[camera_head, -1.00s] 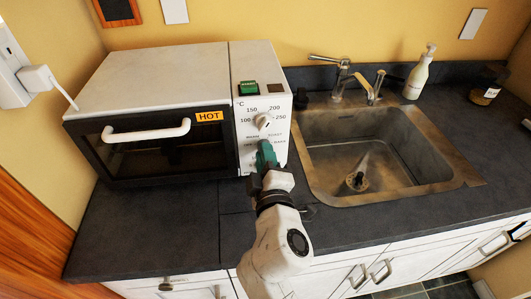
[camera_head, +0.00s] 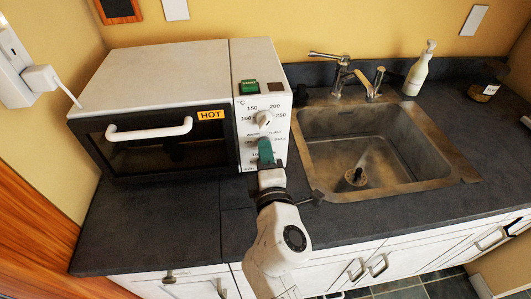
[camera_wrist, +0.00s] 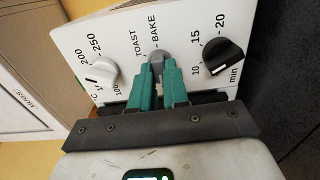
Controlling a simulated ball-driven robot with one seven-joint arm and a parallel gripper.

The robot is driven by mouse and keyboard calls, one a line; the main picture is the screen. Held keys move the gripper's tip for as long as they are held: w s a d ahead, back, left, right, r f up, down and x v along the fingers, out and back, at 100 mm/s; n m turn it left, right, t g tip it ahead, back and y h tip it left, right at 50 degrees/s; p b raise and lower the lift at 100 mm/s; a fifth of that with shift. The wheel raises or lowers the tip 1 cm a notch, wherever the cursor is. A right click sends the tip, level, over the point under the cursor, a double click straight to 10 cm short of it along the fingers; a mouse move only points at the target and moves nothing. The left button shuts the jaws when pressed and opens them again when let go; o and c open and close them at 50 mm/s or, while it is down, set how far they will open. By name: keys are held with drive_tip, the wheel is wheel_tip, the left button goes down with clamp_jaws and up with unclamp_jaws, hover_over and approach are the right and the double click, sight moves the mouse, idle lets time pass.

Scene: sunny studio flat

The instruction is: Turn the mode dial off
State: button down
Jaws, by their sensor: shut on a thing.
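A white toaster oven (camera_head: 150,80) stands on the counter, with its control panel on its right side. In the wrist view the grey mode dial (camera_wrist: 157,58) sits on the panel below the words TOAST and BAKE. My gripper (camera_wrist: 159,68) has its green fingers on either side of this dial, closed on it. In the head view my gripper (camera_head: 266,148) reaches the panel below the temperature dial (camera_head: 264,118) and hides the mode dial. The dial's pointer is mostly hidden between the fingers, so its exact setting is unclear.
In the wrist view, the white temperature dial (camera_wrist: 102,71) and black timer dial (camera_wrist: 222,55) flank the mode dial closely. A green START button (camera_head: 248,88) is above. A sink (camera_head: 380,150) lies right of the oven. The counter in front of the oven (camera_head: 150,225) is clear.

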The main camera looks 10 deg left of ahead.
drive_tip(key=shift+f, duration=0.1)
drive_tip(key=c, duration=1.1)
unclamp_jaws()
drive_tip(key=shift+s, duration=0.1)
drive_tip(key=shift+b+v, duration=0.55)
drive_tip(key=shift+v, duration=4.75)
